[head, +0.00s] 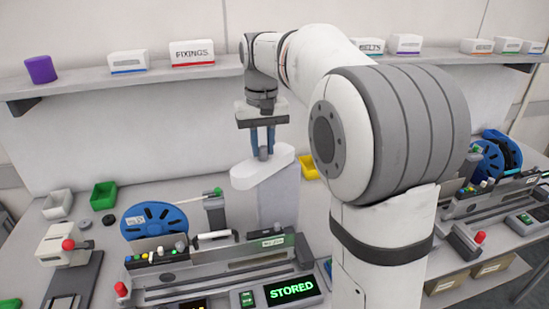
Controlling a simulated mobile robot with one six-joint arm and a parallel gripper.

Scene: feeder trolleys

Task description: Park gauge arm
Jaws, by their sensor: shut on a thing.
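My gripper (262,141) points straight down, its two blue fingers shut on a small grey knob (263,153). The knob stands on top of a white, round-ended arm (258,172), which I take to be the gauge arm. This arm lies level on top of a pale upright column (279,205) behind the feeder trolley. A display (291,291) on the trolley's front shows STORED in green letters. My own arm hides part of the bench to the right of the column.
The feeder trolley (235,265) with a blue reel (154,220) stands in front of the column. A grey post with a green-tipped rod (215,208) is left of it. A wall shelf (140,77) with boxes runs behind my gripper.

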